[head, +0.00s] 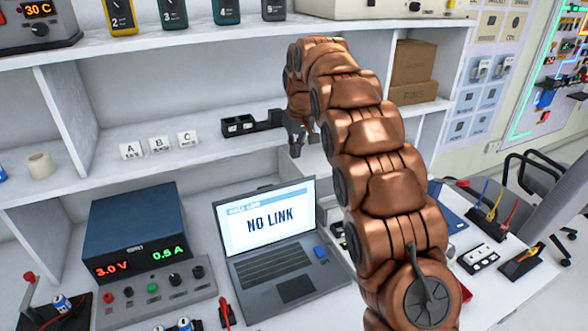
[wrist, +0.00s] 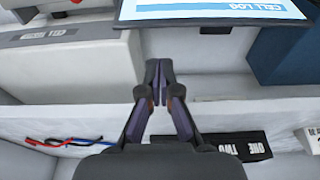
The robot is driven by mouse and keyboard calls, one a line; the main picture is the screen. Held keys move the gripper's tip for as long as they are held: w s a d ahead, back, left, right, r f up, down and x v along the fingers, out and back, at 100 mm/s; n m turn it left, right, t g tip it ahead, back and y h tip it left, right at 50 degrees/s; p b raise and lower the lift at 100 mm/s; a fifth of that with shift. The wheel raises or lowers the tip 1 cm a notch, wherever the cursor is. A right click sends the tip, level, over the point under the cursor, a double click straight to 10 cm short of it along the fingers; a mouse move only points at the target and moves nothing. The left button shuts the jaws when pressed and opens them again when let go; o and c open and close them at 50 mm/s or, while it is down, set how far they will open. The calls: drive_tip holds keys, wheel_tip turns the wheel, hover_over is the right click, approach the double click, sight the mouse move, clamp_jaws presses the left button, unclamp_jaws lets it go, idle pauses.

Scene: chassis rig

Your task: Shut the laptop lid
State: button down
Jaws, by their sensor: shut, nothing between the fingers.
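The laptop (head: 272,245) stands open on the bench in the head view, its lid (head: 266,218) raised and the screen reading "NO LINK". Its keyboard half (head: 275,270) faces the front. In the wrist view the top of the lid (wrist: 212,10) shows upside down at the upper edge, with "CELL LOG" on the screen. My gripper (head: 296,150) is behind and above the lid's upper right corner in the head view, apart from it. In the wrist view my gripper (wrist: 158,75) has its fingertips together and empty, pointing toward the lid's edge.
A blue power supply (head: 138,231) stands left of the laptop. A shelf (head: 200,172) with A, B, C blocks (head: 158,145) and a black holder (head: 252,123) runs behind. Black trays with leads (head: 492,215) lie to the right. My copper arm covers the bench right of the laptop.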

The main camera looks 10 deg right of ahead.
wheel_tip(320, 180, down, 10)
drive_tip(key=w+b, duration=0.2)
drive_tip(key=shift+a+r, duration=0.2)
drive_tip(key=shift+s+d, duration=0.15)
drive_tip(key=shift+d, duration=0.05)
idle(0.4)
